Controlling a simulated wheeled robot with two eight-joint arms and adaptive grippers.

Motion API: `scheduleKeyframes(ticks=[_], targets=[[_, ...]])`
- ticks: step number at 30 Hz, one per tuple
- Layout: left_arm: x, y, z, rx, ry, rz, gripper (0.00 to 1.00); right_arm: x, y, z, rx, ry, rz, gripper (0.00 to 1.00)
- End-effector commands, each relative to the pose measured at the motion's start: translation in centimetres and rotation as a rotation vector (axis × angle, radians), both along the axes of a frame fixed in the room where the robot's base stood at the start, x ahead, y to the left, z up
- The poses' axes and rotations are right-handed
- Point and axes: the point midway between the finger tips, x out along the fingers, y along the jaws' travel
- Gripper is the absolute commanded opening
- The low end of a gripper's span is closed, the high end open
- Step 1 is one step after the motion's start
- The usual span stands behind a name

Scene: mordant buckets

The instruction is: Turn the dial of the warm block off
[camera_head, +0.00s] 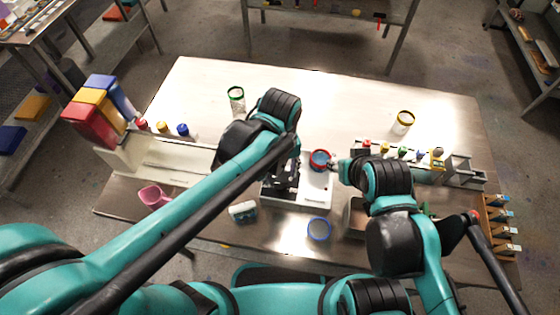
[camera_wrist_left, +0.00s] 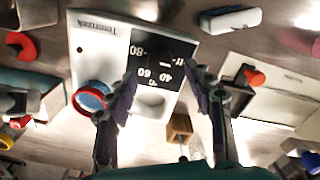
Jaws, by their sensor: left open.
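The warm block (camera_head: 313,190) is a white box near the table's middle; it also shows in the left wrist view (camera_wrist_left: 110,45). Its dark dial panel (camera_wrist_left: 155,52) carries the marks 40, 60 and 80. I cannot make out the dial's pointer clearly. A blue vessel with a red rim (camera_head: 320,160) sits at one end of the block. My left gripper (camera_head: 284,185) is over the block; in the left wrist view its open fingers (camera_wrist_left: 160,88) are on either side of the panel, empty. My right gripper (camera_head: 334,164) is beside the vessel; its fingers are too small to read.
A blue-rimmed round container (camera_head: 319,229) and a small white-and-teal block (camera_head: 243,212) stand in front. A pink cup (camera_head: 154,196) is at the left. The back middle of the table is clear.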

Motion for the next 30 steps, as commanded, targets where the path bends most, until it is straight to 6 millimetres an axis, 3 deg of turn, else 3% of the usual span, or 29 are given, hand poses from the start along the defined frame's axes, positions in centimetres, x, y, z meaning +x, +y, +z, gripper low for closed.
scheduleKeyframes(ticks=[6,12,30], targets=[[0.0,0.0,4.2,0.0,0.0,0.0,0.53,0.0,0.0,0.0,0.0,0.0,0.0,0.41],[0.0,0.0,6.1,0.0,0.0,0.0,0.53,0.0,0.0,0.0,0.0,0.0,0.0,0.41],[0.0,0.1,6.3,-0.001,-0.001,0.0,0.53,0.0,0.0,0.0,0.0,0.0,0.0,0.41]])
